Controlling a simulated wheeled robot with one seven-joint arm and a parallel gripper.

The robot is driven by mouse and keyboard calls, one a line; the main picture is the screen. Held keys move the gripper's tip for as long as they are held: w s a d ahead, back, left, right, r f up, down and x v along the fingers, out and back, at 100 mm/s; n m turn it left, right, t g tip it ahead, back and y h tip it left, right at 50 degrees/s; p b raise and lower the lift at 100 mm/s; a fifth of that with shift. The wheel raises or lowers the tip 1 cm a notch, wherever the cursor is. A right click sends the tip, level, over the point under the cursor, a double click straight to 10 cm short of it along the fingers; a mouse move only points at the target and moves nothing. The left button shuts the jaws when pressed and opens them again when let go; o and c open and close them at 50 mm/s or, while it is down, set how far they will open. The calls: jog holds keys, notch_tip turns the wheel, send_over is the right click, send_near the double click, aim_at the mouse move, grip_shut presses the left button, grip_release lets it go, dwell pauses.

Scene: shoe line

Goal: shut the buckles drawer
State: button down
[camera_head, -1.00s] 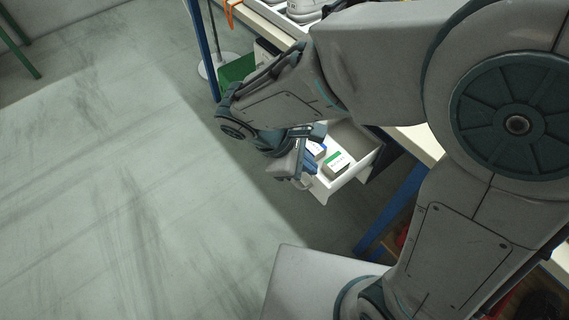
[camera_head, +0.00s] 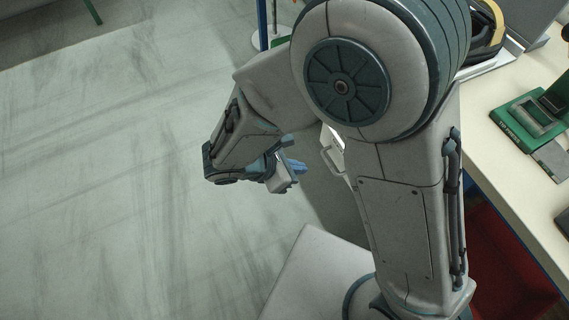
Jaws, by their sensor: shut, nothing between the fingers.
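The drawer (camera_head: 340,157) shows only as a narrow strip of white front with a pale handle (camera_head: 329,156), just left of my upright arm link. The rest of the drawer and its contents are hidden behind my arm, so I cannot tell how far out it stands. No label is readable. My gripper (camera_head: 301,167) has blue fingertips, is shut and empty, and points right toward the drawer front. In the picture it is a little left of the handle, with a small gap between them.
A pale worktop (camera_head: 500,170) runs down the right side, with a green device (camera_head: 528,120) on it. A red bin (camera_head: 505,265) sits below the worktop. A blue table leg (camera_head: 262,25) stands at the top. The grey floor (camera_head: 100,190) to the left is clear.

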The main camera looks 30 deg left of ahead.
jog(key=w+d+f, duration=0.2)
jog(key=w+d, duration=0.1)
jog(key=w, duration=0.1)
jog(key=shift+w+d+f, duration=0.2)
jog(key=shift+d+f, duration=0.1)
jog(key=shift+d, duration=0.05)
